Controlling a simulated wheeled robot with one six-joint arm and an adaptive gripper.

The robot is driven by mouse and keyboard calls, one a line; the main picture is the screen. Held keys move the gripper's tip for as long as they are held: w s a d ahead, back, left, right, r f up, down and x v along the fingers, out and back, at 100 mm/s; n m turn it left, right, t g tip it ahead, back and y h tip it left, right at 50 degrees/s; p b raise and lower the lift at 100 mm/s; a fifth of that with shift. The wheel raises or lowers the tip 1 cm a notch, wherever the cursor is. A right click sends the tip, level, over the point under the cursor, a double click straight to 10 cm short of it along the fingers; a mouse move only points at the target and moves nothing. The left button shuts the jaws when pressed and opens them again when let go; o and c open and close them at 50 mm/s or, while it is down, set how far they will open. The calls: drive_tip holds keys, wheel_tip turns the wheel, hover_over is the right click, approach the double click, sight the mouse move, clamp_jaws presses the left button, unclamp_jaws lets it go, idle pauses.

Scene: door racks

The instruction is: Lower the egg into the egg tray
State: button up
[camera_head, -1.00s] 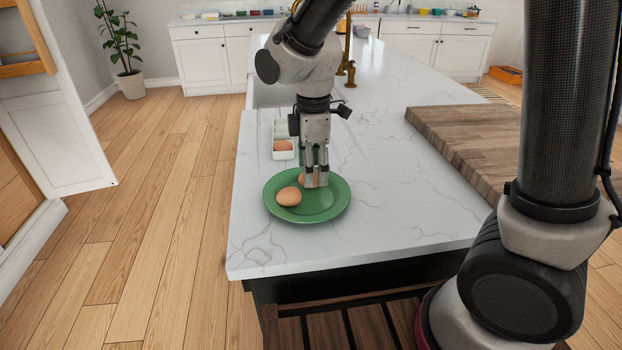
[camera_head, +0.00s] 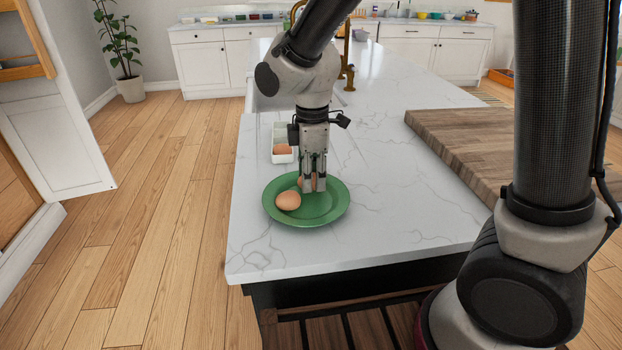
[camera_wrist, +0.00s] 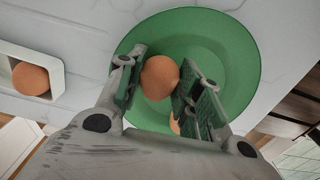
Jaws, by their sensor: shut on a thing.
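My gripper (camera_head: 313,187) points down over the green plate (camera_head: 325,211) on the white counter. It is shut on a brown egg (camera_wrist: 159,77), which shows between the two finger pads in the wrist view and is mostly hidden by the fingers in the head view. The held egg is at or just above the plate; I cannot tell which. A second brown egg (camera_head: 288,200) lies on the plate left of my gripper, mostly hidden in the wrist view. The white egg tray (camera_head: 283,156) stands behind the plate, partly hidden by my arm, with one brown egg (camera_head: 282,149) in it.
A wooden board (camera_head: 470,145) lies on the counter to the right. A brass faucet (camera_head: 347,65) stands further back. The counter (camera_head: 385,220) right of the plate is clear. The counter's front edge lies close to the plate.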

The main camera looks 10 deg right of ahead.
wheel_tip(320, 180, up, 9)
drive_tip(key=shift+w+r, duration=0.1)
drive_tip(key=w+a+r, duration=0.2)
drive_tip(key=w+r, duration=0.1)
drive_tip(key=w, duration=0.7)
drive_tip(key=w+a+f, duration=0.2)
drive_tip(key=w+f, duration=0.2)
drive_tip(key=w, duration=0.6)
drive_tip(key=shift+w+a+f, duration=0.15)
drive_tip(key=shift+a+f, duration=0.2)
drive_tip(key=shift+f, duration=0.95)
drive_tip(key=shift+f, duration=0.1)
